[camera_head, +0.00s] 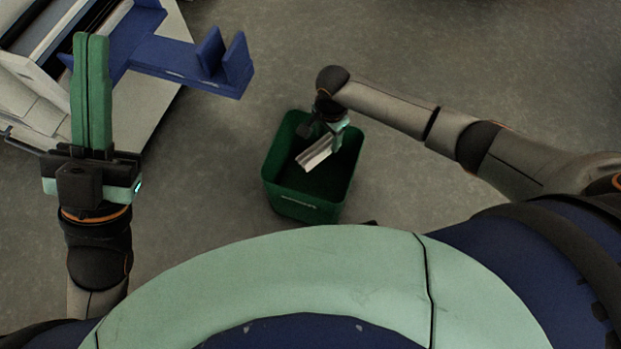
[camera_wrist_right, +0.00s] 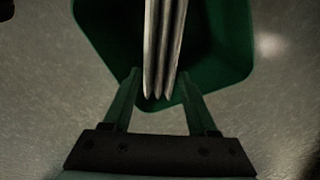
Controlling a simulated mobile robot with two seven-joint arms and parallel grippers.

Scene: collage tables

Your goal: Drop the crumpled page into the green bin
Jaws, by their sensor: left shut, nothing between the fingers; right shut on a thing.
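The green bin (camera_head: 303,207) stands on the floor in the middle of the head view, open at the top. It also fills the upper part of the right wrist view (camera_wrist_right: 226,60). My right gripper (camera_head: 326,148) is over the bin's opening, pointing down. It is shut on a pale grey, pleated piece, which I take to be the crumpled page (camera_head: 314,157). In the right wrist view the page (camera_wrist_right: 162,50) shows as long folds between the green fingers, with the bin behind it. My left gripper (camera_head: 91,88) is shut and empty at the left, away from the bin.
A pale table (camera_head: 150,110) is at the upper left, with a blue holder (camera_head: 165,58) with two upright plates reaching past its edge. Grey tray-like items lie beside it. The floor (camera_head: 440,60) around the bin is clear.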

